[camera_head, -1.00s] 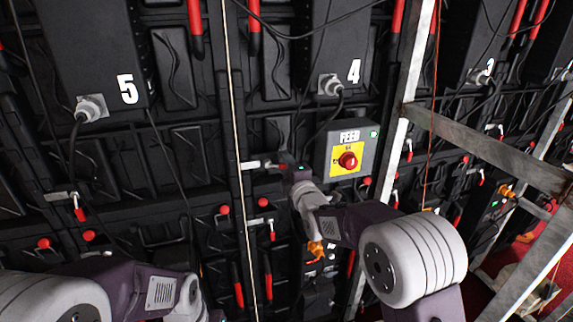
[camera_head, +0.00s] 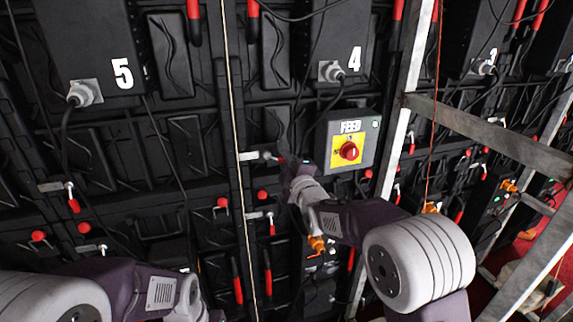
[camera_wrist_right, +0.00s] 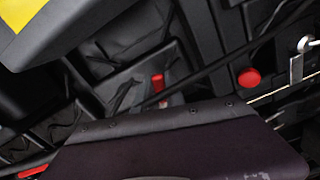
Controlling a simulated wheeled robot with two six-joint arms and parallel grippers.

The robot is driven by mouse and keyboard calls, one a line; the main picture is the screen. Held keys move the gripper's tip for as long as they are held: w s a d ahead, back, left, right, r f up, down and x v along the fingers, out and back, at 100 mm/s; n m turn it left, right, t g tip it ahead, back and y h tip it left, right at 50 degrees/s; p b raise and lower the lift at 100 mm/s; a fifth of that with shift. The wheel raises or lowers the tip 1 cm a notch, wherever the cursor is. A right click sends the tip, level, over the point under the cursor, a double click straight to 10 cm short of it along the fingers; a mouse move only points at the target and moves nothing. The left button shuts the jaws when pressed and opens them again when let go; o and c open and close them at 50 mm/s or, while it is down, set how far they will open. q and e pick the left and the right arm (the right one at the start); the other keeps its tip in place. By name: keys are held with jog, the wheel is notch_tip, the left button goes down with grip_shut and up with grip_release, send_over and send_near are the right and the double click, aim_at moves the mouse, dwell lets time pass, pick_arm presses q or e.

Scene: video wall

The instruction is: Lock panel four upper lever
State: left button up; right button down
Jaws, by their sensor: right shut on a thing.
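Panel four carries a white "4" (camera_head: 355,60) in the head view. In the right wrist view the fingertips are not clear. My left arm enters at lower left, its gripper out of view.
The feed box (camera_head: 348,141) with a red rotary switch stands just right of my right gripper. A grey metal frame (camera_head: 490,130) crosses the right side. Several cables hang over the panels. A red knob (camera_wrist_right: 249,77) and a silver latch (camera_wrist_right: 299,60) show in the right wrist view.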

jog(key=f+m+b, duration=0.1)
jog(key=m+b, duration=0.1)
jog(key=a+f+m+b, duration=0.1)
jog(key=m+b, duration=0.1)
jog(key=m, duration=0.1)
jog(key=a+f+m+b, duration=0.1)
jog(key=m+b, duration=0.1)
jog(key=m, duration=0.1)
jog(key=shift+s+a+f, duration=0.1)
jog(key=shift+s+f, duration=0.05)
jog(key=shift+s, duration=0.2)
jog(key=m, duration=0.1)
jog(key=a+m+b, duration=0.1)
jog(key=m, duration=0.1)
jog(key=shift+s+a+f+m+b, duration=0.15)
jog(key=shift+s+f+m+b, duration=0.1)
jog(key=shift+m+b, duration=0.1)
jog(key=shift+s+a+m+b, duration=0.1)
jog(key=shift+a+m+b, duration=0.2)
jog(key=shift+m, duration=0.5)
jog(key=shift+s+a+m+b, duration=0.1)
jog(key=shift+a+m+b, duration=0.15)
jog(key=shift+m, duration=0.5)
jog(key=shift+r, duration=0.1)
jog(key=c, duration=1.4)
grip_release()
jog(key=shift+a, duration=0.1)
